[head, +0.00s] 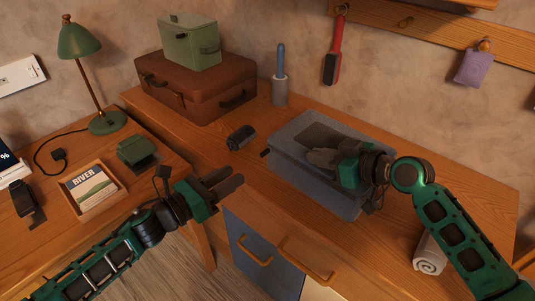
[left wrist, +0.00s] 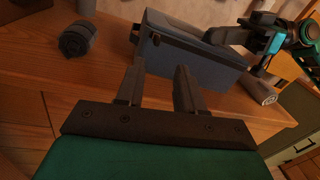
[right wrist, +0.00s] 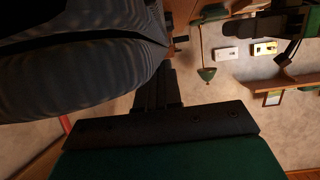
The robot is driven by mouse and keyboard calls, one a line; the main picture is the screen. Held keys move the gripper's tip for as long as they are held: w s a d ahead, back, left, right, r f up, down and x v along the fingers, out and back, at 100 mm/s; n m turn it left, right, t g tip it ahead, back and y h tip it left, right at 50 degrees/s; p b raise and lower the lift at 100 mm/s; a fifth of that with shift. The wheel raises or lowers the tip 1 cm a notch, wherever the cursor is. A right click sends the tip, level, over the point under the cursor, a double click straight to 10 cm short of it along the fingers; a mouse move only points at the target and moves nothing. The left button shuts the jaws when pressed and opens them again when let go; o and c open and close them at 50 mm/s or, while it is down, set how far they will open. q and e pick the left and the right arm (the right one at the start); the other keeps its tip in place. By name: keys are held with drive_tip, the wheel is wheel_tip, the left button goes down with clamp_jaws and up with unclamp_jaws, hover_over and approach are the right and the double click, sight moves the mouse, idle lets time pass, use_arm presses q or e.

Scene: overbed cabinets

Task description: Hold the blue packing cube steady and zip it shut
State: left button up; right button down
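The blue packing cube (head: 318,197) sits on the wooden desk, its top showing a darker panel. It also shows in the left wrist view (left wrist: 190,62), with a small dark tab at its left end. My left gripper (head: 232,182) is open and empty in front of the desk edge, left of the cube and apart from it; its spread fingers show in the left wrist view (left wrist: 158,85). My right gripper (head: 318,157) is over the cube's top. Its fingers look closed together in the right wrist view (right wrist: 157,88), beside striped fabric (right wrist: 75,75). Whether they pinch anything is hidden.
A dark rolled item (head: 240,137) lies left of the cube. A brown suitcase (head: 190,88) with a green bin (head: 190,45) stands behind. A light rolled cloth (head: 430,255) lies near my right arm. A side table with a lamp (head: 105,122) is at left.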

sight(266, 152)
use_arm(q)
drive_tip(key=w+a+n+g+h, duration=0.3)
drive_tip(key=n+g, duration=0.1)
drive_tip(key=n, duration=0.9)
drive_tip(key=x, duration=1)
drive_tip(key=shift+s+d+r, duration=0.1)
drive_tip(key=shift+d, duration=0.2)
clamp_jaws()
idle(0.8)
